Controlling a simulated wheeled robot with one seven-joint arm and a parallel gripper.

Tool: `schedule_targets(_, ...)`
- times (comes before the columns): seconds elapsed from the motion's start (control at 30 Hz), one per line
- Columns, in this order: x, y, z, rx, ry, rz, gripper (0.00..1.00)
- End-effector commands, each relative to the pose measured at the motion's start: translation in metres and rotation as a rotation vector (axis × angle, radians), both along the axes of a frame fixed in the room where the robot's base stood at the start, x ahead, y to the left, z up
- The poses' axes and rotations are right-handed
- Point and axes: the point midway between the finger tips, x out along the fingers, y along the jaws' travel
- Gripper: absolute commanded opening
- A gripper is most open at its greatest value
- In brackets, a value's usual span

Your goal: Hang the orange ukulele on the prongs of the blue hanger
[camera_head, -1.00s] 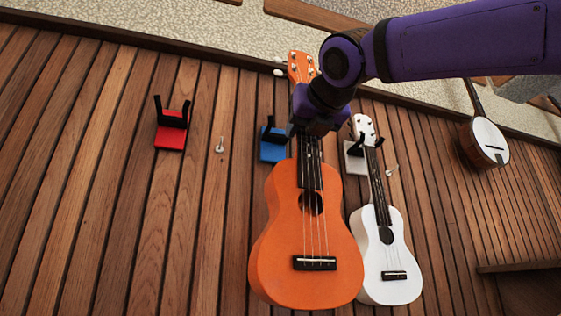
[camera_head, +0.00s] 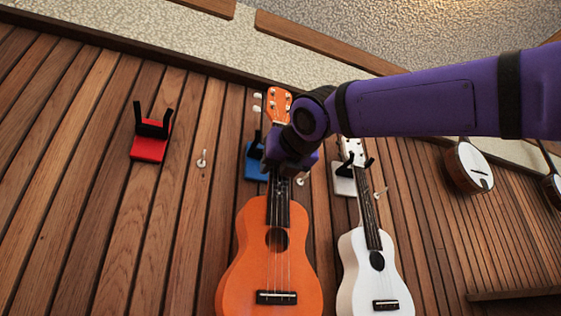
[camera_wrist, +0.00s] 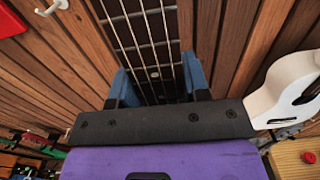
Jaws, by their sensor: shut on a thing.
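The orange ukulele (camera_head: 252,258) hangs upright from my gripper (camera_head: 284,168), which is shut on its neck below the headstock (camera_head: 277,103). In the wrist view, my gripper's blue fingers (camera_wrist: 160,84) lie on both sides of the dark fretboard (camera_wrist: 143,32). The blue hanger (camera_head: 253,165) is on the wood wall, just left of my gripper and partly hidden behind it and the neck. One black prong shows beside the neck. I cannot tell how far the neck is from the prongs.
A red hanger (camera_head: 150,147) is empty at the left. A white ukulele (camera_head: 372,285) hangs from a white hanger (camera_head: 343,181) close to the right of the orange one. White hooks (camera_head: 202,159) stick out between hangers. A banjo (camera_head: 469,167) hangs farther right.

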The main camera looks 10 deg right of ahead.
Motion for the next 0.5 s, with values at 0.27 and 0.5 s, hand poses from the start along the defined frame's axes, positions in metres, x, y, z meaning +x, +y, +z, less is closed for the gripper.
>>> schedule_targets(0.27, 0.0090, 0.0024, -0.0005, 0.001, -0.002, 0.000, 0.00)
schedule_targets(0.5, 0.0094, 0.0023, -0.0003, 0.000, -0.001, 0.000, 0.00)
